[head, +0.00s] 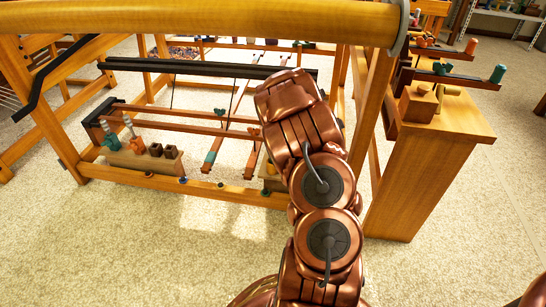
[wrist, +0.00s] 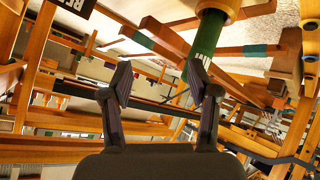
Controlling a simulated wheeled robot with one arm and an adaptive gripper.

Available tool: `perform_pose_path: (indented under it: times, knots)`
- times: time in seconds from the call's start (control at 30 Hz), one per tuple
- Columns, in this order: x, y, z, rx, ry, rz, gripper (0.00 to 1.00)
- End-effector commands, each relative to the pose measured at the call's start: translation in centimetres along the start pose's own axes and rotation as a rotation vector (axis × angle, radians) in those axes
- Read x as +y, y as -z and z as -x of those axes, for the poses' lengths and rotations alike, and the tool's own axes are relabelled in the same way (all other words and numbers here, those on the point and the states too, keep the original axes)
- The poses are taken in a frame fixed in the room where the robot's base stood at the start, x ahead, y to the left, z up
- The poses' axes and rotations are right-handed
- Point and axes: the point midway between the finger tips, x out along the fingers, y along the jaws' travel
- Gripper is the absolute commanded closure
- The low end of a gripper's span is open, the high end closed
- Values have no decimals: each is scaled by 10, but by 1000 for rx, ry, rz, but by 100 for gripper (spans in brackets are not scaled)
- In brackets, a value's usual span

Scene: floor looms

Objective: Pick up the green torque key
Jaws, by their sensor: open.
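My gripper (wrist: 160,80) is open and empty, its two dark fingers spread apart in the wrist view. A green cylinder (wrist: 205,38) with a pale wooden end hangs down from the top edge, its lower end near the right fingertip; I cannot tell whether they touch. It may be the green torque key. In the head view my copper arm hides the gripper. Teal-green pieces show there: one on a wooden block (head: 128,161) at the left (head: 110,142), and an upright cylinder (head: 497,74) at the far right. I cannot tell which of these is the key.
A wooden loom frame (head: 140,187) surrounds my arm, with a thick beam (head: 200,18) across the top. A wooden cabinet (head: 425,175) stands at the right, with a small block (head: 417,103) on it. The carpet in front is clear.

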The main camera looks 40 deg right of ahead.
Motion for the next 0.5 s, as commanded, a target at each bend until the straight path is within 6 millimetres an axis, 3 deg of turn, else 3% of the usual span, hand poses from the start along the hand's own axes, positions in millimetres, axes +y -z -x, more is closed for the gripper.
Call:
perform_pose_path:
  times: [0.03,0.2,0.5]
  knots:
    - [-1,-12,-10,28,15,-10,40]
    - [-8,-26,-30,158,66,-43,40]
    - [-32,-51,-44,405,158,-153,40]
